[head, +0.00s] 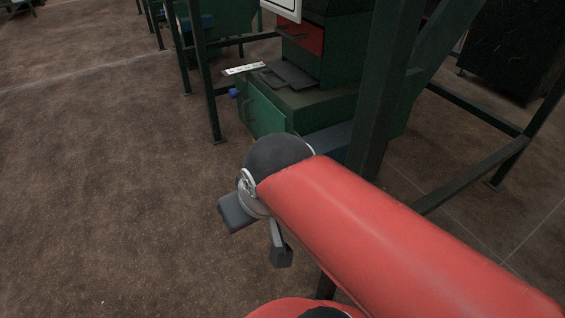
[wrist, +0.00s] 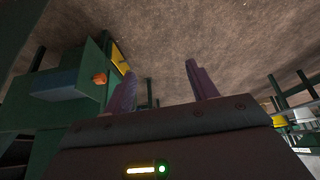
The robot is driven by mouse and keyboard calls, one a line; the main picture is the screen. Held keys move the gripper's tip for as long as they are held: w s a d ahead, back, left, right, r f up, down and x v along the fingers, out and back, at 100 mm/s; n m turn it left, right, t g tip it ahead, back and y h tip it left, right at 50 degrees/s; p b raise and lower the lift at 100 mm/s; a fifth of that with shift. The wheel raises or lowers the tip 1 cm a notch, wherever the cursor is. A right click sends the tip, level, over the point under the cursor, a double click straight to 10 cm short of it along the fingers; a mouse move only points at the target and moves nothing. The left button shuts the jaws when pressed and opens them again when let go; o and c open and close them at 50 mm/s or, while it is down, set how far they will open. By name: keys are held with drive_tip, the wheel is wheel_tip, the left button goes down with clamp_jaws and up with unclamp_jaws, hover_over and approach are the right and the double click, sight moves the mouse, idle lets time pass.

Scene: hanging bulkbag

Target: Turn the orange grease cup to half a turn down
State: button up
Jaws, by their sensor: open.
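The orange grease cup (wrist: 100,79) is a small orange knob on the side of a dark green machine part, left of centre in the wrist view. I cannot make out its turn position at this size. I do not see it in the head view. My gripper (head: 259,238) is open, its two fingers spread apart and nothing between them, in front of the green machine in the head view. In the wrist view my gripper (wrist: 161,72) has the cup just left of its left finger, apart from it and farther off.
The green machine (head: 266,110) stands behind my gripper, with a blue knob (head: 233,92) on its left. A dark green frame post (head: 384,85) rises right of it, and another post (head: 207,85) stands left. The brown floor (head: 90,180) at left is clear.

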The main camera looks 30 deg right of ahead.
drive_tip(key=w+d+f+n+g+h+p, duration=0.1)
drive_tip(key=w+d+f+n+g+h, duration=0.4)
drive_tip(key=f, duration=0.5)
drive_tip(key=w+d+f+n+g+h+p, duration=0.1)
drive_tip(key=w+d+f+n+g+h, duration=0.1)
drive_tip(key=w+d+f+n+g, duration=0.5)
drive_tip(key=w+d+n+t+h, duration=0.3)
drive_tip(key=w+n+t+h, duration=0.3)
drive_tip(key=w+h, duration=0.4)
drive_tip(key=s+d+h, duration=0.1)
drive_tip(key=d, duration=0.6)
drive_tip(key=shift+d+n+g+b, duration=0.25)
drive_tip(key=shift+n+g+b, duration=0.05)
drive_tip(key=shift+n+b, duration=0.15)
drive_tip(key=shift+s, duration=0.1)
drive_tip(key=c, duration=1)
